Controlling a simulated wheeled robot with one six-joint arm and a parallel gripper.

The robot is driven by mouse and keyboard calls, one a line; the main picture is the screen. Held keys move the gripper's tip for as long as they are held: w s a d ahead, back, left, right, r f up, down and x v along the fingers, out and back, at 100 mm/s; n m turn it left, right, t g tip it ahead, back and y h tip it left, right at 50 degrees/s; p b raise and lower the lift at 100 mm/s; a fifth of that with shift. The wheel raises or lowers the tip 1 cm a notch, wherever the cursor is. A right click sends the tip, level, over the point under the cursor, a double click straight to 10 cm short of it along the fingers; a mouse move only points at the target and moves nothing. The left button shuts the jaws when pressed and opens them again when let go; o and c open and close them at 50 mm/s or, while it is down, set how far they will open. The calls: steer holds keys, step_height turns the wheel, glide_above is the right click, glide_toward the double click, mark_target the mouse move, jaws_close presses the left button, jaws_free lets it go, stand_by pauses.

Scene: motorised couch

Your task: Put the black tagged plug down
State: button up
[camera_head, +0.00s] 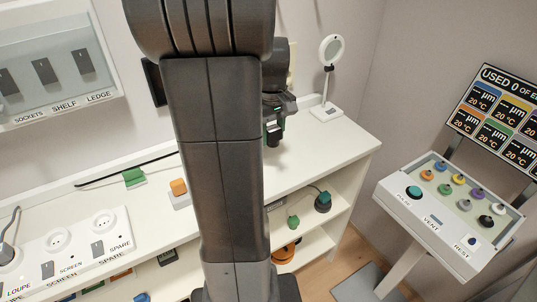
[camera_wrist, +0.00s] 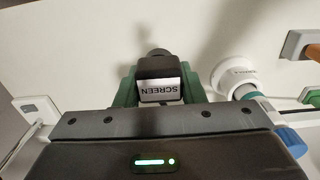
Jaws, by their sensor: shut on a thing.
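A black plug (camera_wrist: 158,66) with a white tag reading SCREEN (camera_wrist: 160,91) sits between the green fingers of my gripper (camera_wrist: 160,84) in the wrist view. The gripper is shut on it. In the head view my gripper (camera_head: 273,128) is over the right part of the white worktop (camera_head: 325,150), left of the round magnifier, with the dark plug (camera_head: 273,138) low between the fingers. I cannot tell whether the plug touches the worktop. My arm hides the middle of the worktop.
A magnifier on a stand (camera_head: 327,112) is at the back right. A socket strip (camera_head: 75,245) with switches is at the front left. A green block (camera_head: 133,177) and an orange-topped block (camera_head: 179,188) lie left of my arm. Bare worktop shows right of the gripper. A button console (camera_head: 450,210) stands farther right.

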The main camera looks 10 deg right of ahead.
step_height(320, 180, down, 10)
steer(key=shift+r, duration=0.15)
stand_by(0.3)
steer(key=shift+f, duration=0.25)
steer(key=o, duration=1)
steer(key=shift+r, duration=0.1)
step_height(320, 180, up, 12)
steer(key=shift+r, duration=0.15)
